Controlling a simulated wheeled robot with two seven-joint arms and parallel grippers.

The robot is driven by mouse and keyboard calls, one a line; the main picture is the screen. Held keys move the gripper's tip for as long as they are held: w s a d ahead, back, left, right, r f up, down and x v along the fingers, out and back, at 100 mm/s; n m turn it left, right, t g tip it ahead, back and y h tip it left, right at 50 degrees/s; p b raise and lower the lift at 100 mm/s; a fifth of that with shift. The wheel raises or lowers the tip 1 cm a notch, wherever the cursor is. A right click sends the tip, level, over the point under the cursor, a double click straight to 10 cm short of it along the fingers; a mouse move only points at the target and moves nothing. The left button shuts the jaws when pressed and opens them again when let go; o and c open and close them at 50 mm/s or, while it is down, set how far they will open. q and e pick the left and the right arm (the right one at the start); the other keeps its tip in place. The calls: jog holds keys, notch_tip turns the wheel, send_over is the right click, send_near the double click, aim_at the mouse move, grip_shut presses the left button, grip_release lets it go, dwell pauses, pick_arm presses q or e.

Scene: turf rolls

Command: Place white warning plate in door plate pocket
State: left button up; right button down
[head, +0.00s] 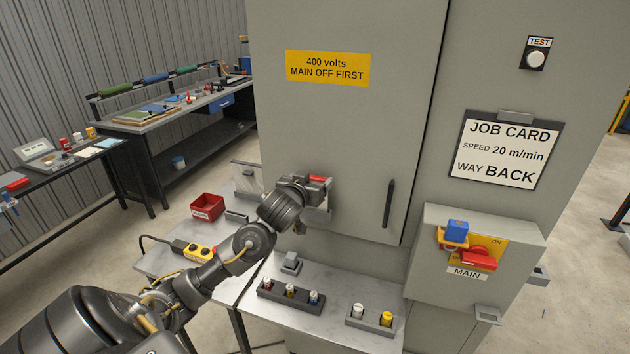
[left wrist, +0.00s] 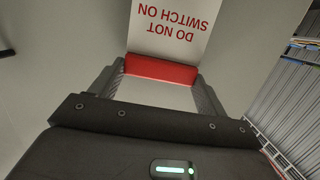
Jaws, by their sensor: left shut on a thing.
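The white warning plate (left wrist: 172,38) carries red letters, "DO NOT SWITCH ON", and has a red grip strip (left wrist: 161,70). My left gripper (left wrist: 158,88) is shut on this red strip, which lies between its two fingers. In the head view my left gripper (head: 317,187) is at the cabinet door (head: 345,120), left of the black handle, and a bit of the red strip shows there. A grey piece on the door (head: 318,215), probably the plate pocket, is partly hidden by my gripper. I cannot tell whether the plate is inside it. My right gripper is not in view.
A grey shelf (head: 335,335) below holds several small parts in racks. A switch box (head: 480,225) marked MAIN, with a red handle and blue padlock, projects on the right. A side table with a red bin (head: 207,207) and yellow pendant (head: 193,250) stands left.

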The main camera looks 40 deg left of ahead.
pick_arm(q)
jog(key=shift+f, duration=0.15)
jog(key=o, duration=1)
jog(key=v, duration=1.2)
jog(key=shift+w+r, duration=0.1)
jog(key=shift+r, duration=0.15)
jog(key=shift+f, duration=0.1)
